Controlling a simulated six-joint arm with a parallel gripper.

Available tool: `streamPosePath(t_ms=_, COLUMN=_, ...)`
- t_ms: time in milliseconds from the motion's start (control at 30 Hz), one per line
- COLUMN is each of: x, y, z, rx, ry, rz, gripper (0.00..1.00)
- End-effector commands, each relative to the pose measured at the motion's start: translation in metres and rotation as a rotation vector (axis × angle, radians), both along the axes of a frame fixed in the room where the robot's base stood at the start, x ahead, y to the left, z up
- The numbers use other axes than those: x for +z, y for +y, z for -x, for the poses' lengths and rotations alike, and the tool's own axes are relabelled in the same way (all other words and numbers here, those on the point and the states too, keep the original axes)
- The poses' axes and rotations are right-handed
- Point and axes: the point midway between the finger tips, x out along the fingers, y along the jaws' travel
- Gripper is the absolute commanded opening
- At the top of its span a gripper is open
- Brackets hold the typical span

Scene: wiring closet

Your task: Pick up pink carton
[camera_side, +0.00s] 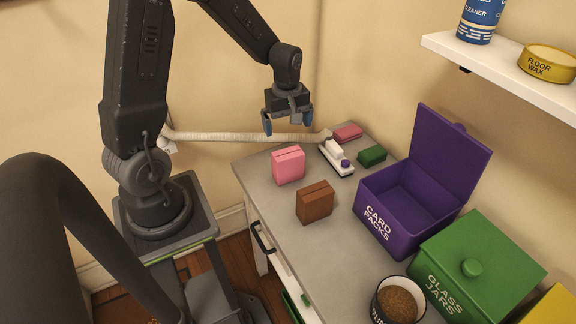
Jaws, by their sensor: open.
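The pink carton (288,166) stands upright on the grey counter near its left edge, with a seam line across its upper part. My gripper (288,128) is open and empty, pointing down. In this view it appears above the pink carton, with a gap between its fingertips and the carton's top. How far it is from the carton in depth is hard to tell.
A brown carton (315,202) stands just in front. A white device (336,158), a dark pink block (347,133) and a green block (372,156) lie behind and right. An open purple bin (384,222), a lidded green bin (468,282) and a bowl (381,304) stand right.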

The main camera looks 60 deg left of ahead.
Motion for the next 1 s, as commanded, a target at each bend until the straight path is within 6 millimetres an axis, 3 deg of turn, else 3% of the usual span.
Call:
streamPosePath(t_ms=167, x=-0.019, y=0.005, z=-0.001, rx=0.041, ry=0.015, rz=0.007, gripper=1.0)
streamPosePath(t_ms=500, x=-0.08, y=0.004, z=0.0, rx=0.038, ry=0.016, rz=0.008, gripper=1.0)
streamPosePath(t_ms=767, x=-0.099, y=0.003, z=-0.001, rx=0.036, ry=0.013, rz=0.006, gripper=1.0)
streamPosePath(t_ms=1000, x=-0.133, y=0.002, z=-0.003, rx=0.037, ry=0.015, rz=0.007, gripper=1.0)
